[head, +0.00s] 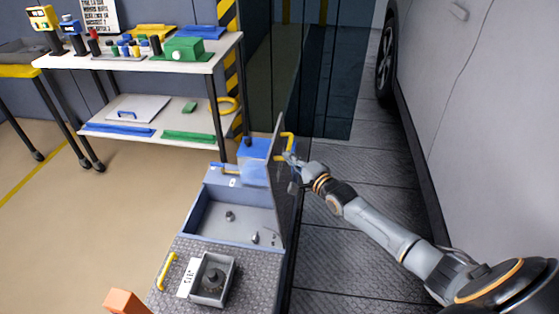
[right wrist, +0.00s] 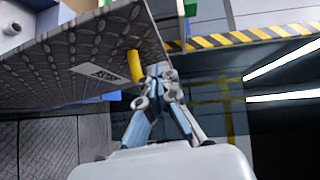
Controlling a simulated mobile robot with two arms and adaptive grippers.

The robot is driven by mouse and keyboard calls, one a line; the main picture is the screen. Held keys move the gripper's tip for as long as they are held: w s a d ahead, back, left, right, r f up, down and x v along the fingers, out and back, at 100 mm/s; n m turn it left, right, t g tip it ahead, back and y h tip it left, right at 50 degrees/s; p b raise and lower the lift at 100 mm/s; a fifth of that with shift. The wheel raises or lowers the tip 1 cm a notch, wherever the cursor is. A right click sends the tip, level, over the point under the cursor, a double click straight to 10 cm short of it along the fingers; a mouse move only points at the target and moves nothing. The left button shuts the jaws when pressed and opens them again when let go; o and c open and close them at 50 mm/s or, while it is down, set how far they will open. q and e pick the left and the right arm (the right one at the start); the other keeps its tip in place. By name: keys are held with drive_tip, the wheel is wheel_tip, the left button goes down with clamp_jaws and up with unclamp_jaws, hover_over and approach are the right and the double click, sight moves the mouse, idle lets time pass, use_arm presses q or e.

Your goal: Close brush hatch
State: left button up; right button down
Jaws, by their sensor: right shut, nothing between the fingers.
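The brush hatch (head: 279,185) is a dark tread-plate lid standing upright, open, along the right side of a blue-grey bay (head: 232,219). Its yellow handle (head: 288,140) sticks out near the upper edge. My right gripper (head: 291,160) is at the right face of the lid, close by the handle. In the right wrist view the plate (right wrist: 80,50) carries a small white label, and the yellow handle (right wrist: 135,67) is just left of the shut, empty fingertips (right wrist: 160,72). I cannot tell whether the fingers touch the plate. My left gripper is not in view.
A white vehicle (head: 490,120) stands at the right. A shelf table (head: 150,62) with tools is at the back left.

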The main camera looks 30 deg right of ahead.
sight(272, 153)
drive_tip(key=shift+w+a+f, duration=0.15)
drive_tip(key=shift+w+a, duration=0.35)
drive_tip(key=shift+a, duration=0.25)
drive_tip(key=shift+w+a+f, duration=0.1)
drive_tip(key=shift+w+a, duration=0.35)
drive_tip(key=shift+a, duration=0.25)
